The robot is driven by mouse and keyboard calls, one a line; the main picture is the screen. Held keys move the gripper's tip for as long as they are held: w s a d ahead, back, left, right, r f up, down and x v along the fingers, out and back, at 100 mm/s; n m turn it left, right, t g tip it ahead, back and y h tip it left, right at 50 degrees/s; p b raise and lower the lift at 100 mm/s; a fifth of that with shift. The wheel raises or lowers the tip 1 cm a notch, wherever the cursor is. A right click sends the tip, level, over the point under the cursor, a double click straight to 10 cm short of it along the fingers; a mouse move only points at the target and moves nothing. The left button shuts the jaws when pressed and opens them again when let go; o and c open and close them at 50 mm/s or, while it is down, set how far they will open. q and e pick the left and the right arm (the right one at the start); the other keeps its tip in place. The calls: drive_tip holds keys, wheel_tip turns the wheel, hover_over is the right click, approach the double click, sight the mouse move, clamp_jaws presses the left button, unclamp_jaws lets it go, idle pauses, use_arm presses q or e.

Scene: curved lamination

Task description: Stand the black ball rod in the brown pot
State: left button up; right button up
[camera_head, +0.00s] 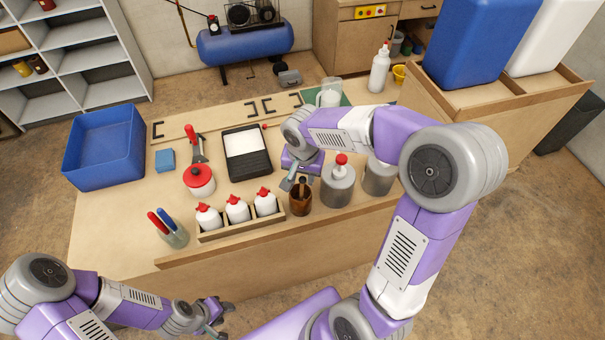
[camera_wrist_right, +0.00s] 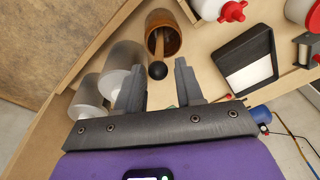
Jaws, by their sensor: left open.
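The brown pot (camera_head: 301,203) stands on the table near its front edge; it also shows in the right wrist view (camera_wrist_right: 172,46). The black ball rod (camera_head: 302,183) is in the pot, its ball end above the rim. In the right wrist view, the ball (camera_wrist_right: 157,70) appears between my right gripper's fingers with gaps on both sides. My right gripper (camera_head: 288,184) is open beside the rod top, and its spread fingers (camera_wrist_right: 159,66) point towards the pot. My left gripper (camera_head: 222,317) is open and empty, in front of the table. The rod's lower end is hidden inside the pot.
A wooden holder (camera_head: 240,229) with red-capped bottles stands left of the pot. A grey jar with a red top (camera_head: 338,184) stands close on its right. A black tray (camera_head: 247,152) lies behind. A blue bin (camera_head: 104,148) is at the left.

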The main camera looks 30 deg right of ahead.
drive_tip(key=shift+o, duration=0.8)
drive_tip(key=r, duration=0.5)
drive_tip(key=s+r+p, duration=0.1)
drive_tip(key=r, duration=0.1)
drive_tip(key=shift+a+r, duration=0.2)
drive_tip(key=shift+r, duration=0.05)
